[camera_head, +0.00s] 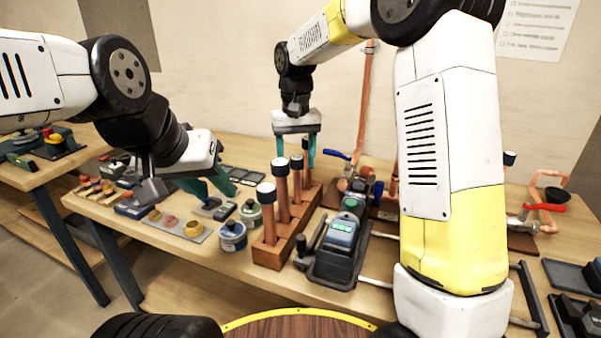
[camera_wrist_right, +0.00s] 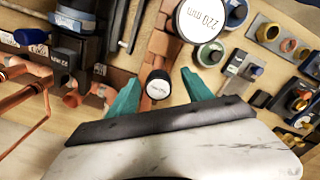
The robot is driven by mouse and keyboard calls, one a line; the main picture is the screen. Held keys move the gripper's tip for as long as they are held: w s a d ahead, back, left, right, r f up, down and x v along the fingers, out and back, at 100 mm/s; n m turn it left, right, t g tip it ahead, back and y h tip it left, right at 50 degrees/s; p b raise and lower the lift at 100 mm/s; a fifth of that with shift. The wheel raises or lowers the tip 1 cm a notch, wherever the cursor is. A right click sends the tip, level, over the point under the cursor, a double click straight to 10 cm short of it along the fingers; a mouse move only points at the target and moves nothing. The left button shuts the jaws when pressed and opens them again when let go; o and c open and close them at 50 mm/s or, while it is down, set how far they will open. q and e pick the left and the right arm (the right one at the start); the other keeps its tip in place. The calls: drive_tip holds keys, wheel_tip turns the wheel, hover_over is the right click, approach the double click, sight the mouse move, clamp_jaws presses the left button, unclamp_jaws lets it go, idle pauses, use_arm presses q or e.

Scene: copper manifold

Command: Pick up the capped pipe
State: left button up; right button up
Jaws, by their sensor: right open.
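Several upright copper pipes with dark-banded white caps stand in a wooden rack (camera_head: 268,255) on the bench. The front capped pipe (camera_head: 269,220) is nearest me; others stand behind it. My right gripper (camera_head: 296,158) is open over the back of the rack, teal fingers pointing down. Nothing is held there. My left gripper (camera_head: 206,187) hangs over the left of the bench, its teal fingers apart and apparently empty.
A dark device with a green display (camera_head: 343,232) sits just right of the rack. Blue and green tins (camera_head: 232,236) stand to its left, with a tray of fittings (camera_head: 180,224). Copper pipework with a blue lever (camera_head: 338,155) rises behind. My right arm hides part of the bench.

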sight(297, 182)
wheel_tip(297, 182, down, 7)
drive_tip(key=shift+w+d+f, duration=0.1)
drive_tip(key=shift+w, duration=0.05)
clamp_jaws()
idle(0.4)
